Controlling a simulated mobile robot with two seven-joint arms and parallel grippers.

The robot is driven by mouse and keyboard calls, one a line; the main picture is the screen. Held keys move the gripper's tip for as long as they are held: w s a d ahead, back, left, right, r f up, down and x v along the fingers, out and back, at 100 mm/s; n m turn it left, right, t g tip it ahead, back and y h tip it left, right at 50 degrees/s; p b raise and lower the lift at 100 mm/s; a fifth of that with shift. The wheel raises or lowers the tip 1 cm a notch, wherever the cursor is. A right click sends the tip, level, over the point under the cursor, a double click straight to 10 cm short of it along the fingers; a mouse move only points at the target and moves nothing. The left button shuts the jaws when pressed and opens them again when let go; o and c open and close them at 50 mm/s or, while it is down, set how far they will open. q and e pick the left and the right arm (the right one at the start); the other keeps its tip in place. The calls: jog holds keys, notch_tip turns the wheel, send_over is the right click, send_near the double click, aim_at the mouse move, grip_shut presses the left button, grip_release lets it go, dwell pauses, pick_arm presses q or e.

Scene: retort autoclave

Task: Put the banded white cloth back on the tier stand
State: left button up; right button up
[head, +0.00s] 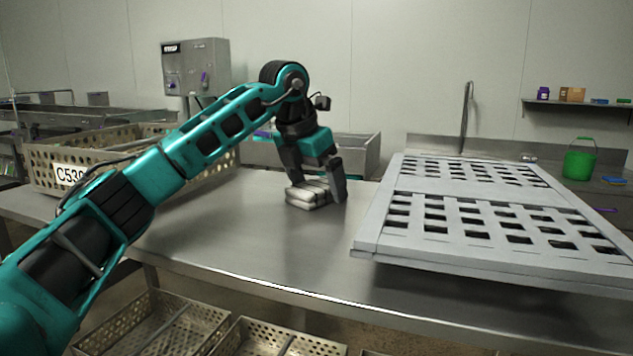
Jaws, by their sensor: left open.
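A folded white cloth (306,197) lies on the steel table, left of the grey slotted panel. Its band cannot be made out at this size. My left gripper (319,189) points down at the cloth from above. Its jaws are open, with one finger at the cloth's far left side and the other at its right side. The fingers hide part of the cloth, and I cannot tell if they touch it. My right gripper is out of view. Nothing in view can surely be told as the tier stand.
A large grey slotted panel (432,247) covers the table's right part. A perforated crate (44,184) marked C530 stands at the left, behind my left arm. More crates (270,339) sit below the table. A green bucket (579,163) stands far right. The table front is clear.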

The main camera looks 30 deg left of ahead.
pick_arm(q)
jog(key=v, duration=1.2)
jog(key=shift+r, duration=0.1)
